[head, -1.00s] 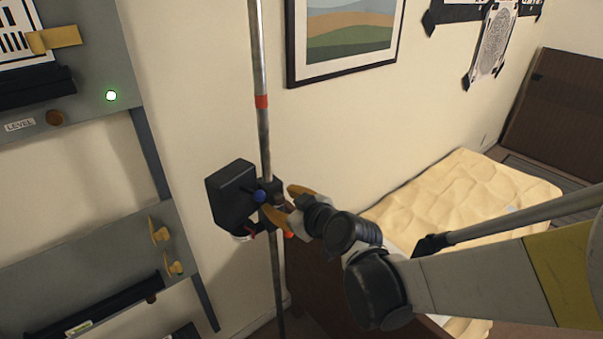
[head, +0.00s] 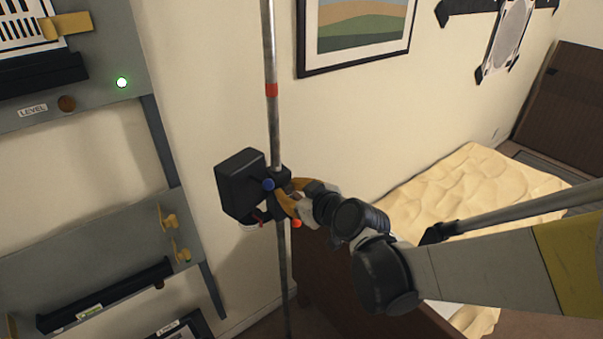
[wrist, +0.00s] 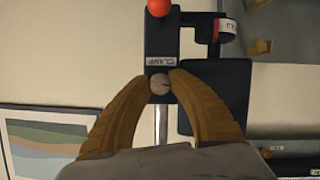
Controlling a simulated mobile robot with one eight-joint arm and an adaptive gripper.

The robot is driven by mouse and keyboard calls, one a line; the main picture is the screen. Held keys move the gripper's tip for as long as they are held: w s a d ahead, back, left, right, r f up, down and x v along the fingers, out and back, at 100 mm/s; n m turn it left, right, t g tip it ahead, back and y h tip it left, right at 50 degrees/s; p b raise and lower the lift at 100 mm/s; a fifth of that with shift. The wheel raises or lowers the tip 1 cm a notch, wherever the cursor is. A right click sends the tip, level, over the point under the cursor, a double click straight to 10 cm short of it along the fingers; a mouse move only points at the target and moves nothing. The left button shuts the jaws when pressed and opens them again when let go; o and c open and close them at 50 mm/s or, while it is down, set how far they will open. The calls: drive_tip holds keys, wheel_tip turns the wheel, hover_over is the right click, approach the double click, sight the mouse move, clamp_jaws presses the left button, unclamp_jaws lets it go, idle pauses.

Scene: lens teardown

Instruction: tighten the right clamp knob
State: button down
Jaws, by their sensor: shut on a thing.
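The clamp (head: 281,180) is a dark block on a vertical metal pole (head: 272,130). A black box (head: 238,184) is fixed to its left side. In the wrist view the clamp body (wrist: 161,38) carries an upside-down "CLAMP" label (wrist: 162,61). Below the label is a pale round knob (wrist: 159,83) with a short dark mark. My gripper (head: 289,194) reaches the clamp from the right. In the wrist view its two orange fingers (wrist: 160,82) are shut on the knob, one tip at each side. In the head view the fingers mostly hide the knob.
A blue ball (head: 268,184) and an orange-red ball (head: 296,224) sit close to my fingers on the clamp. A grey wall panel (head: 90,235) with yellow hooks is at the left. A bed (head: 470,190) is at the right, under a framed picture (head: 355,35).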

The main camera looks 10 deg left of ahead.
drive_tip(key=m+g, duration=0.1)
drive_tip(key=m+y+b, duration=0.1)
drive_tip(key=m, duration=0.1)
drive_tip(key=shift+w+f+g+y, duration=0.1)
drive_tip(key=shift+g+y, duration=0.2)
drive_tip(key=shift+g, duration=0.1)
drive_tip(key=m+g+y+b, duration=0.1)
drive_tip(key=m+b, duration=0.1)
drive_tip(key=m, duration=0.1)
drive_tip(key=shift+d+y, duration=0.1)
drive_tip(key=shift+y, duration=0.2)
drive_tip(key=m+g+y+b, duration=0.1)
drive_tip(key=m+b, duration=0.1)
drive_tip(key=m, duration=0.1)
drive_tip(key=shift+f+y+b, duration=0.1)
drive_tip(key=shift+y+b, duration=0.2)
drive_tip(key=shift+y, duration=0.1)
drive_tip(key=shift+m+y+b, duration=0.6)
drive_tip(key=shift+m+b, duration=0.35)
drive_tip(key=shift+m, duration=0.65)
drive_tip(key=c, duration=1.2)
unclamp_jaws()
drive_tip(key=shift+g, duration=0.3)
drive_tip(key=shift+o, duration=0.2)
